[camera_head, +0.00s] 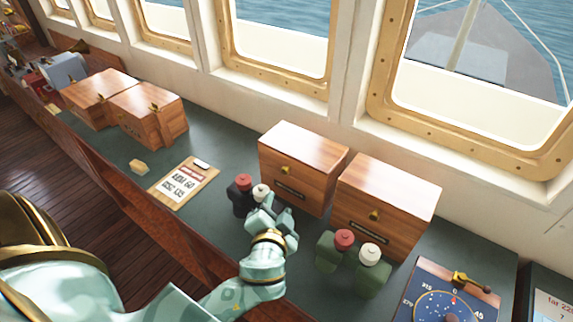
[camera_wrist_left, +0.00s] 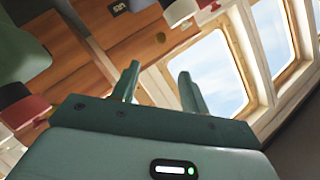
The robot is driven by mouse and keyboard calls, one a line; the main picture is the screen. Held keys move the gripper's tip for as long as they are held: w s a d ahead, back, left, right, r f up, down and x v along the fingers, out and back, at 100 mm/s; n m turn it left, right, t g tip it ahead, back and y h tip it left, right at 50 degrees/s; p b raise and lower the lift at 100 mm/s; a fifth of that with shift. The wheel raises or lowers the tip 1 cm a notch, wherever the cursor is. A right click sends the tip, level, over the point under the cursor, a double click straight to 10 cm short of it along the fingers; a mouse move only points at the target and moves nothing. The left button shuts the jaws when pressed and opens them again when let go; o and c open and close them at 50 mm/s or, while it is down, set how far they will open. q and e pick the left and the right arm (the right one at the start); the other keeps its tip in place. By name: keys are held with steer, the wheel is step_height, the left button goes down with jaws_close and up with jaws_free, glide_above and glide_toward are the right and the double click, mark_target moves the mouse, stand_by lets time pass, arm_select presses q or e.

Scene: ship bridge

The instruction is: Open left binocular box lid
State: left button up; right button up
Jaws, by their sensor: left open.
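The left binocular box (camera_head: 285,178) is a wooden box with a brass knob and a dark label plate on its front, and its lid is shut. My left gripper (camera_head: 278,210) is open and empty in front of this box, apart from its knob. My right gripper is not in view.
A second wooden box (camera_head: 385,205) stands to the right, with green binoculars (camera_head: 338,255) in front. A clipboard (camera_head: 184,183) lies left on the green counter (camera_head: 225,165). A compass panel (camera_head: 445,300) is at right. Window frames (camera_head: 375,100) rise behind the boxes.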

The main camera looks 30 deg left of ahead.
arm_select(q)
steer(key=w+a, duration=0.1)
steer(key=w, duration=0.1)
glide_toward(285, 172)
steer(key=x, duration=0.4)
steer(key=shift+w+f, duration=0.2)
steer(key=x, duration=0.3)
steer(key=shift+w, duration=0.15)
steer(key=shift+w+a+f, duration=0.15)
steer(key=shift+w+a, duration=0.15)
jaws_close()
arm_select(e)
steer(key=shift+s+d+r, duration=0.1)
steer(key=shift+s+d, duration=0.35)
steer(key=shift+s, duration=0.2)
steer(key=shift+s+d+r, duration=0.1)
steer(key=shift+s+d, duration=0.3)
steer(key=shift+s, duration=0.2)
